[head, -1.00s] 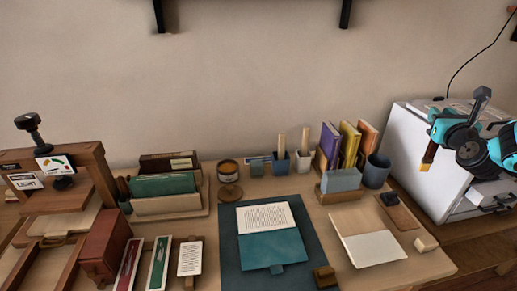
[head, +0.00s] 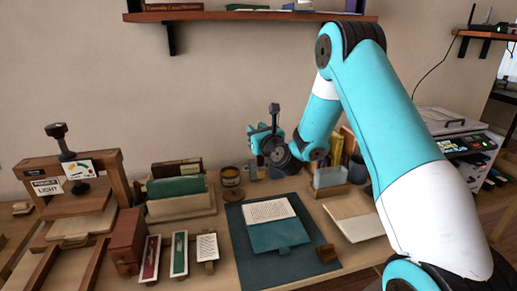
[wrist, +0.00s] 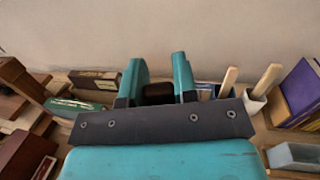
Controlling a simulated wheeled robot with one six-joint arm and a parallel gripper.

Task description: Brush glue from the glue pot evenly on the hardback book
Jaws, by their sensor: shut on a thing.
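My gripper (head: 260,138) is above the back of the table, just right of and higher than the glue pot (head: 230,177), a brown-topped round jar. In the wrist view, a dark brown piece, likely part of the brush (wrist: 158,93), sits between the two teal fingers of my gripper (wrist: 160,72), which are shut on it. The brush's tip cannot be made out. The hardback book (head: 280,236) lies open on a dark teal mat (head: 240,262), with a printed white page at its back and a teal cover in front.
A wooden press (head: 125,185) stands at left, beside a rack of books (head: 178,205). Pots, upright books and a pale blue block (head: 328,177) crowd the back right, partly behind my arm. A second pale book (head: 350,218) lies right of the mat.

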